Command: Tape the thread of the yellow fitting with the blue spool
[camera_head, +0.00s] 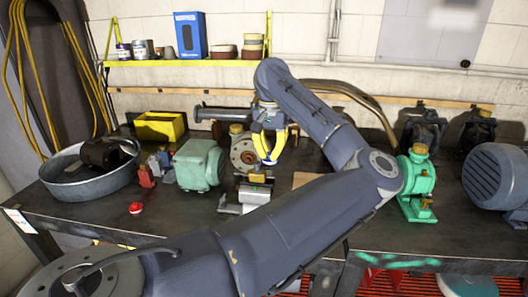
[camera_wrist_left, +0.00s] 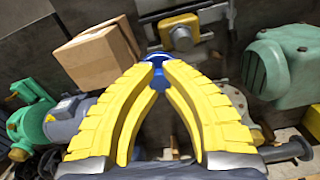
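My left gripper (camera_head: 268,153) has yellow fingers that point down above the vise. In the left wrist view its fingertips (camera_wrist_left: 157,68) come together on the small blue spool (camera_wrist_left: 156,72), which is partly covered by them. The yellow fitting (camera_head: 257,177) sits in the grey vise (camera_head: 254,193) on the bench, just below and slightly left of the fingertips. It also shows in the left wrist view (camera_wrist_left: 181,29), apart from the spool. I cannot make out its thread clearly. My right gripper is not in view.
A green pump (camera_head: 416,185) and a grey motor (camera_head: 495,178) stand at the right. A metal tub (camera_head: 88,187) is at the left. The bench front is partly clear.

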